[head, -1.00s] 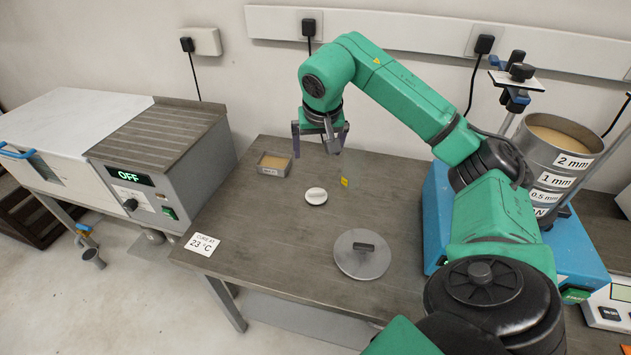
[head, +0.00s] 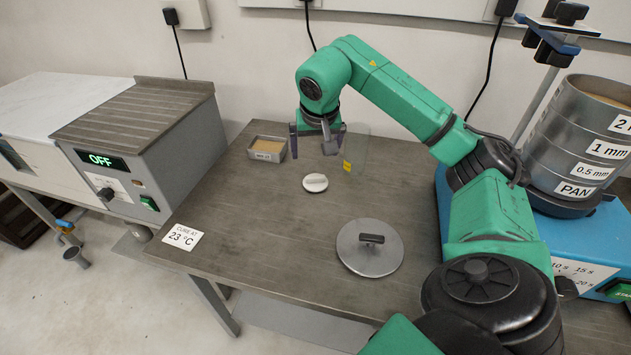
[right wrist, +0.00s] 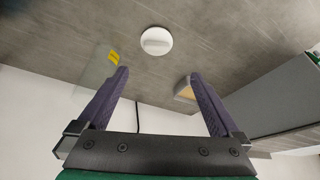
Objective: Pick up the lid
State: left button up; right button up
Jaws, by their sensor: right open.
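A round grey metal lid (head: 352,259) with a black bar handle lies flat on the table, near its front edge, in the head view. A smaller white disc with a raised white grip (head: 315,183) lies farther back; it also shows in the right wrist view (right wrist: 156,41). My right gripper (head: 314,148) is open and empty, pointing down above the back of the table, behind the white disc. In the right wrist view its two fingers (right wrist: 158,75) are apart with nothing between them. The metal lid does not show there. My left gripper is not in view.
A clear upright panel with a yellow tag (head: 348,166) stands just right of my right gripper. A small tray (head: 266,155) of tan material is left of it. A sieve stack (head: 570,165) on a blue shaker stands at right. The table's left front is mostly clear.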

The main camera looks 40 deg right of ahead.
aim_at(316, 176)
jog(key=x, duration=1.3)
jog(key=shift+s+d+f, duration=0.15)
jog(key=shift+d+f, duration=0.1)
jog(key=shift+d, duration=0.05)
jog(key=c, duration=1.4)
jog(key=shift+r, duration=0.15)
